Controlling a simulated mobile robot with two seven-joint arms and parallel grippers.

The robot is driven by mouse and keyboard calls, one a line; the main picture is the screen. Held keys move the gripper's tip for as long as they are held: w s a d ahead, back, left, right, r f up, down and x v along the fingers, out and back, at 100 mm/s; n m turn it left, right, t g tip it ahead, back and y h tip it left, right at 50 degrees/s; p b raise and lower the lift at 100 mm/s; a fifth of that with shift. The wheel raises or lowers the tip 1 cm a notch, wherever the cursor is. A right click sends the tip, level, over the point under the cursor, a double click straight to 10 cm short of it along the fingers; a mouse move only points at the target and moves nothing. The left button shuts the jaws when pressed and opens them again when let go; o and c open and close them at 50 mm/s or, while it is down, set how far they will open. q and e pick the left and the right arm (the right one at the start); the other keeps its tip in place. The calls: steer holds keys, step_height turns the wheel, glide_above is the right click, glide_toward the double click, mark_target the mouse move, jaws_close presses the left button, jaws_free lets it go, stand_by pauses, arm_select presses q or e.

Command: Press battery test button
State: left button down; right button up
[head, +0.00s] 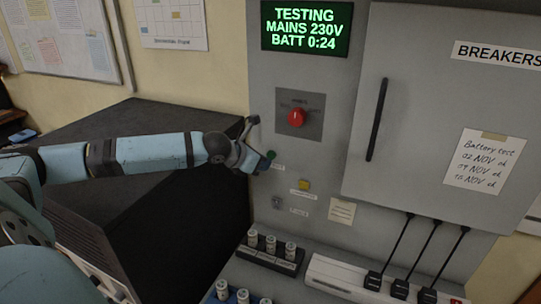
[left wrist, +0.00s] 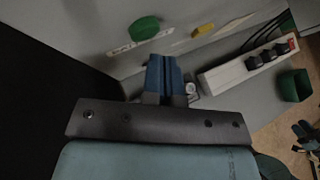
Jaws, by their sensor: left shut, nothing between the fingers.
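My left gripper (head: 265,162) is at the grey console panel (head: 345,120), close to a round green button (head: 271,155). In the left wrist view the blue fingers (left wrist: 164,65) are shut together and empty, with their tips just below and right of the green button (left wrist: 145,28). I cannot tell whether they touch the panel. A yellow button (head: 304,185) sits lower right of the green one and also shows in the left wrist view (left wrist: 203,30). The small labels are unreadable. The green-lit screen (head: 305,29) reads "TESTING MAINS 230V BATT 0:24".
A red rotary knob (head: 296,117) is above the buttons, and a key switch (head: 277,202) below. A breaker door (head: 430,90) with a black handle is at right. Fuse holders (head: 271,250) and a white power strip (head: 340,275) are below. A black cabinet (head: 150,140) stands left.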

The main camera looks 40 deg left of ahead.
arm_select(q)
steer(key=shift+s+d+b, duration=0.15)
steer(key=shift+s+d, duration=0.1)
steer(key=shift+s, duration=0.55)
steer(key=shift+s+d+b, duration=0.15)
steer(key=shift+s+d, duration=0.1)
steer(key=shift+s, duration=0.55)
steer(key=shift+s+d+b, duration=0.15)
steer(key=shift+s+d, duration=0.1)
steer(key=shift+s, duration=0.55)
stand_by(4.8)
